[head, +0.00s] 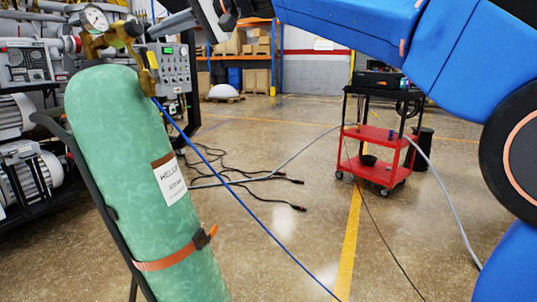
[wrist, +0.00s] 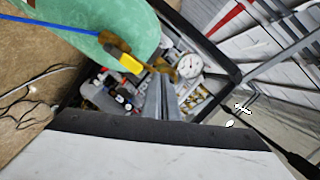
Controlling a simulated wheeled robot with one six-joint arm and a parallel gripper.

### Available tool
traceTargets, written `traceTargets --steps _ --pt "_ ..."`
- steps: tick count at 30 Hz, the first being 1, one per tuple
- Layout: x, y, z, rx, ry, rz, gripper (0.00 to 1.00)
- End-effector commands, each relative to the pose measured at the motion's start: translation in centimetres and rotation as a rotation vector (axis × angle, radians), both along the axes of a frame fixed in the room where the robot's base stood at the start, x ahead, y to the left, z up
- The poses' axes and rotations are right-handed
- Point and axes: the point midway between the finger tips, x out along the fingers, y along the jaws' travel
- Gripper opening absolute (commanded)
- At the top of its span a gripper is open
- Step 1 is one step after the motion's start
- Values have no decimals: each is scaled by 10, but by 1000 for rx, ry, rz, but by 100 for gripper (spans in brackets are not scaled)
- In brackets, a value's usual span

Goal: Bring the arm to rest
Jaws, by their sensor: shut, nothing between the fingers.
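My blue arm reaches in from the right along the top of the head view. My gripper (wrist: 162,84) shows in the wrist view as two grey fingers held together, with nothing between them. In the head view its grey fingers (head: 170,24) point left, near the brass regulator (head: 112,38) on top of a green helium cylinder (head: 125,160). Whether they touch the regulator cannot be told. The wrist view also shows the cylinder (wrist: 85,22), the regulator's round gauge (wrist: 188,66) and a yellow part (wrist: 122,58) beyond the fingertips.
An orange strap (head: 175,250) holds the cylinder to a dark cart frame. Instrument racks (head: 25,65) and pumps stand at the left. A blue hose (head: 240,200) and black cables (head: 255,180) cross the floor. A red cart (head: 375,150) stands at the right; open floor lies between.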

Motion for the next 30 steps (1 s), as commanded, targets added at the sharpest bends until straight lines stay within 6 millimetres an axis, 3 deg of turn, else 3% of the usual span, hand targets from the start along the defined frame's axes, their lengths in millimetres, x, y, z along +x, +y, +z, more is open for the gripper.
traceTargets --steps 11,14,17,20,25,30 --pt "-2 -7 1 0 0 -1 0" --pt "-1 -17 -5 -18 -2 -16 0" --pt "0 -42 -23 -64 -9 -52 0" --pt "-1 -83 -53 -138 -16 -108 0" --pt "-11 -159 -117 -286 -23 -205 0" --pt "-34 -235 -184 -435 -20 -288 0"
